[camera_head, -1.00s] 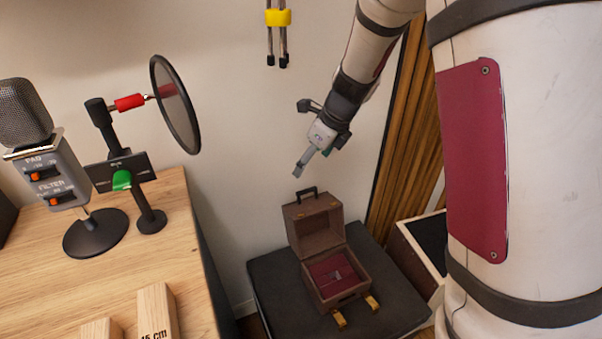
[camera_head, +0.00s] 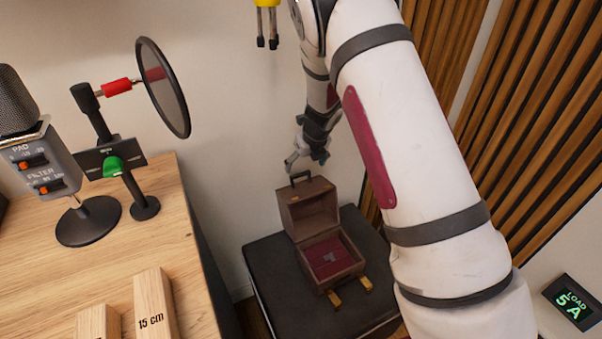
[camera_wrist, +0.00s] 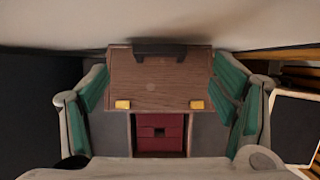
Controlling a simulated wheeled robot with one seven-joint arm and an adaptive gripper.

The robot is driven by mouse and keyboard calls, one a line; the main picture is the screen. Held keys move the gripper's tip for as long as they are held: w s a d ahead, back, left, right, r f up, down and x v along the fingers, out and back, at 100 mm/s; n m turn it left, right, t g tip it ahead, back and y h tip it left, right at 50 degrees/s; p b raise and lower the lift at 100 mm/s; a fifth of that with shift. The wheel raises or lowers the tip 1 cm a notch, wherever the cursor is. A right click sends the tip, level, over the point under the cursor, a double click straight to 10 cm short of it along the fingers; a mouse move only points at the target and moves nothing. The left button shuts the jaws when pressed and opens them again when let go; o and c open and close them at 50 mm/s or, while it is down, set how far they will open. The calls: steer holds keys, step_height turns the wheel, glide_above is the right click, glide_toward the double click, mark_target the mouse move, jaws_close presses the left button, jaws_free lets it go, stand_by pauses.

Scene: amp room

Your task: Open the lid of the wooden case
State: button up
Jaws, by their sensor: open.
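The wooden case (camera_head: 331,282) stands on a dark stool, with a red lining (camera_head: 331,257) inside. Its lid (camera_head: 308,208) stands raised at the back, with a black handle on its top edge. In the wrist view the lid (camera_wrist: 160,80) fills the middle, with two yellow latch pieces on its lower edge, and the red lining (camera_wrist: 160,134) shows below it. My gripper (camera_head: 303,163) is just above and behind the lid's handle, apparently apart from it. In the wrist view my gripper (camera_wrist: 165,110) has its green-padded fingers spread wide, with nothing between them.
A wooden desk (camera_head: 190,255) on the left holds a microphone (camera_head: 35,150), a round pop filter (camera_head: 163,88) and wooden blocks (camera_head: 153,305). The dark stool top (camera_head: 268,278) is bare around the case. Wooden slats (camera_head: 530,150) line the right wall.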

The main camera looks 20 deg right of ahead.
mark_target(300, 174)
steer(key=b+x, duration=0.1)
steer(key=x, duration=0.4)
steer(key=shift+w+a+f, duration=0.1)
steer(key=shift+w+f, duration=0.05)
steer(key=shift+f, duration=0.2)
